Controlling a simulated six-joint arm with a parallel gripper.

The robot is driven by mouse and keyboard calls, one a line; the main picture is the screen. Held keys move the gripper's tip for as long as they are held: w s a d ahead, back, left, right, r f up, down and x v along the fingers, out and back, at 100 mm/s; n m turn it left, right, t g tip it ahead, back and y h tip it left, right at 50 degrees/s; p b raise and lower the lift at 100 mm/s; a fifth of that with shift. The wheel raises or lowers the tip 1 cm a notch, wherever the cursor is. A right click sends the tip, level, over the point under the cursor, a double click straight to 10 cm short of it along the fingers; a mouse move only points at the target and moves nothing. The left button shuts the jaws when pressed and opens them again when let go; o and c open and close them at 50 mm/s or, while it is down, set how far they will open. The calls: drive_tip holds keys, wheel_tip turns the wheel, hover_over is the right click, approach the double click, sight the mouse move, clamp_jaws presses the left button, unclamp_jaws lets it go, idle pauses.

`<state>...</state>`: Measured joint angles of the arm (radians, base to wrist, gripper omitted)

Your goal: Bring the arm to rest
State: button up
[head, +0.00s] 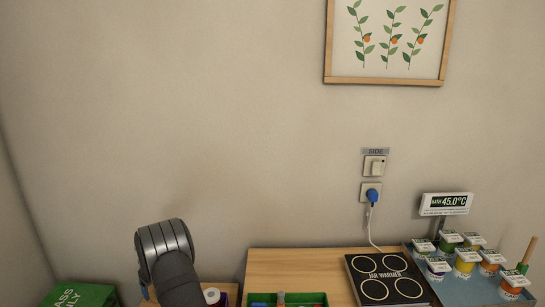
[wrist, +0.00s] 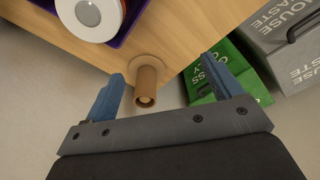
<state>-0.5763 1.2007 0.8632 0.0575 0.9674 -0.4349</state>
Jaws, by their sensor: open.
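My gripper (wrist: 162,88) shows in the wrist view with its two blue fingers spread wide apart. Nothing is held between them. A short brown wooden cylinder (wrist: 147,84) on a round base appears beyond the gap between the fingers; I cannot tell its distance from them.
A wooden surface (wrist: 185,30) carries a white round item (wrist: 88,14) in a purple tray. Green (wrist: 238,72) and grey (wrist: 290,55) waste boxes stand beyond. In the head view, a jar warmer (head: 390,279) and a blue tray (head: 455,292) of jars are at right.

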drive_tip(key=a+f, duration=0.2)
drive_tip(key=f, duration=0.1)
drive_tip(key=a+f, duration=0.3)
drive_tip(key=s+a+f, duration=0.1)
drive_tip(key=a+f, duration=0.2)
drive_tip(key=shift+s+a+f, duration=0.1)
drive_tip(key=shift+a+f, duration=0.05)
drive_tip(key=shift+a, duration=0.05)
drive_tip(key=shift+r, duration=0.5)
drive_tip(key=shift+d+r, duration=0.1)
drive_tip(key=shift+r, duration=0.45)
drive_tip(key=w+d+r, duration=0.1)
drive_tip(key=d+r, duration=0.8)
drive_tip(key=d, duration=0.2)
drive_tip(key=shift+w+d, duration=0.3)
drive_tip(key=shift+d, duration=0.1)
